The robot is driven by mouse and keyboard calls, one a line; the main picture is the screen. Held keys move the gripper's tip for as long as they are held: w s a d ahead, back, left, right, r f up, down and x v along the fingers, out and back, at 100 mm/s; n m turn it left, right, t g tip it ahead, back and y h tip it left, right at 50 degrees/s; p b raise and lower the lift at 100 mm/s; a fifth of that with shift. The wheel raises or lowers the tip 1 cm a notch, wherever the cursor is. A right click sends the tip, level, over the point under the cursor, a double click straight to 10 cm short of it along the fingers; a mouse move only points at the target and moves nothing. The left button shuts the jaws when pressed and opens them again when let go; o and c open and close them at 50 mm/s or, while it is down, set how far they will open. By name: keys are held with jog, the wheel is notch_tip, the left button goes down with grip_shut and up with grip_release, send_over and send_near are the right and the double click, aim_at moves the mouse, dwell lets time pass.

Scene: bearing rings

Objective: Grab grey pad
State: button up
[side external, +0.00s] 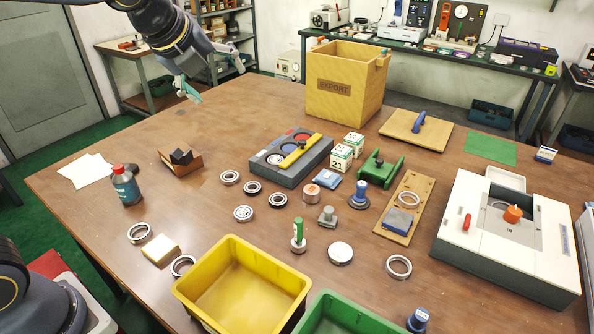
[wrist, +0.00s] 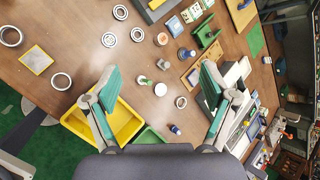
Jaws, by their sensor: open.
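A flat grey-blue pad (side external: 397,220) lies on the near end of a wooden board (side external: 414,192), right of the table's middle. In the wrist view the pad (wrist: 193,77) is small, left of the right finger. My gripper (side external: 214,80) is high above the far left of the table, well away from the pad. In the wrist view its two green-tipped fingers (wrist: 160,80) are spread wide with nothing between them.
A yellow bin (side external: 245,285) and green bin (side external: 345,315) stand at the near edge. Rings, a knobbed grey block (side external: 327,215) and a blue-based knob (side external: 359,196) lie left of the board. A white machine (side external: 480,235) stands right.

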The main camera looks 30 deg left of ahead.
jog(key=w+d+f+m, duration=0.6)
jog(key=w+m, duration=0.1)
jog(key=w, duration=0.2)
jog(key=m+g+h, duration=0.1)
jog(key=m+g, duration=0.1)
jog(key=m, duration=0.2)
send_over(327, 211)
jog(key=s+a, duration=0.2)
jog(key=s, duration=0.2)
notch_tip(327, 211, down, 13)
jog(key=shift+g, duration=0.8)
jog(key=w+f, duration=0.1)
jog(key=f, duration=0.4)
jog(key=d+f, duration=0.1)
jog(key=f, duration=0.5)
jog(key=w+d+f, duration=0.1)
jog(key=f, duration=0.4)
jog(key=shift+w+f, duration=0.3)
jog(key=shift+w, duration=0.05)
jog(key=shift+d+x, duration=0.2)
jog(key=shift+x, duration=2.85)
jog(key=c, duration=1.3)
